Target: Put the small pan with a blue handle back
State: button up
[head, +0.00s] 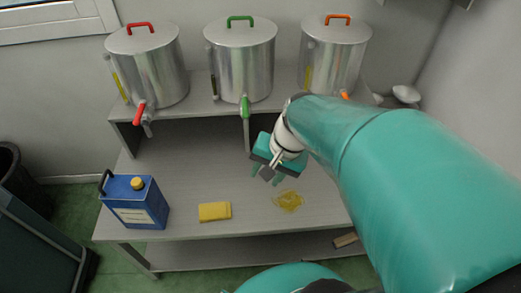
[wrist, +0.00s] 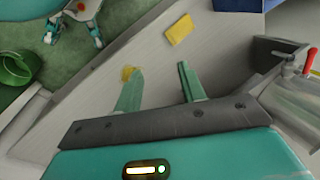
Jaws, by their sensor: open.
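I do not see a small pan with a blue handle in either view. My gripper (head: 267,175) is above the grey bench (head: 180,185), near its middle, pointing down. In the wrist view the two green fingers of my gripper (wrist: 158,82) are apart with nothing between them. A yellow puddle (head: 289,201) lies on the bench just right of and in front of my gripper. A yellow sponge (head: 214,211) lies to the left of the puddle. My arm hides the right part of the bench.
Three metal tanks with red (head: 147,70), green (head: 241,60) and orange (head: 335,55) lids' handles stand on the raised back shelf. A blue canister (head: 135,202) stands at the bench's left end. A dark bin (head: 35,235) is at left. A green bucket (wrist: 16,66) stands on the floor.

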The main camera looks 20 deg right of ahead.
jog(key=s+a+r+n+t+h, duration=0.2)
jog(key=s+r+n+t, duration=0.1)
jog(key=r+n, duration=0.4)
notch_tip(320, 180, up, 3)
jog(key=shift+s+f+h, duration=0.2)
jog(key=shift+s+h, duration=0.2)
jog(key=shift+s, duration=0.25)
